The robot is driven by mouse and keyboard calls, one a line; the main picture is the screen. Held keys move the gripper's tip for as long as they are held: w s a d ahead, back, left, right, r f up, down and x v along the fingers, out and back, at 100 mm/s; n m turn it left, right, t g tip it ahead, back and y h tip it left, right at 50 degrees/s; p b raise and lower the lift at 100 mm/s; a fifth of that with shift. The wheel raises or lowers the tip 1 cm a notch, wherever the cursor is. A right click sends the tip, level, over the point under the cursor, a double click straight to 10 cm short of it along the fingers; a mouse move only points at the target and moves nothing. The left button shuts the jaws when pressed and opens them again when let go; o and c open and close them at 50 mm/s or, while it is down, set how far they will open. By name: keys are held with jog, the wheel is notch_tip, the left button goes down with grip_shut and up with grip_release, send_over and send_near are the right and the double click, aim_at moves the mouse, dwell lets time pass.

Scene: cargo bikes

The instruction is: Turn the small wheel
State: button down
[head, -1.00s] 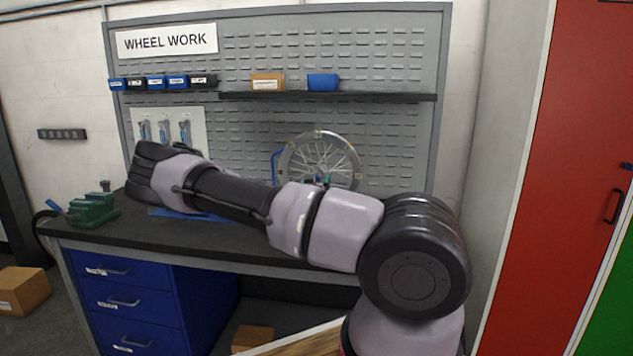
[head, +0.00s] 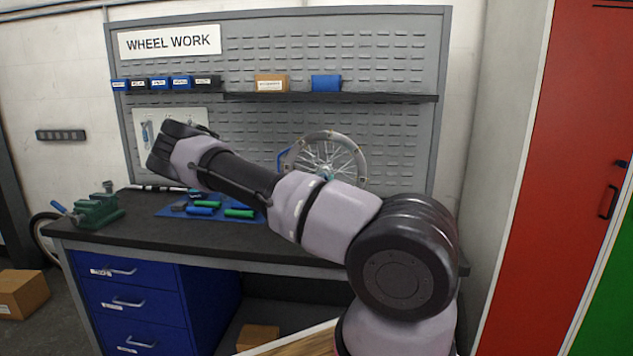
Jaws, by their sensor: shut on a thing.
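The small spoked wheel (head: 338,138) stands upright at the back of the workbench, in front of the grey pegboard. A piece of a blue stand shows at its left side. My forearm crosses in front of the wheel and hides its lower part. The arm reaches to the left and ends in a dark wrist in front of the pegboard, well to the left of the wheel. My gripper is hidden behind the wrist, so its fingers and anything in them do not show.
A blue mat (head: 168,212) with blue and green handled tools lies on the workbench (head: 190,237). A green vise (head: 98,212) is at the left end. A shelf (head: 330,97) with small boxes runs above. A red cabinet (head: 560,160) stands at right.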

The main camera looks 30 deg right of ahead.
jog(key=shift+c, duration=1.1)
grip_release()
jog(key=shift+s, duration=0.1)
jog(key=v, duration=1)
jog(key=shift+s+a, duration=0.25)
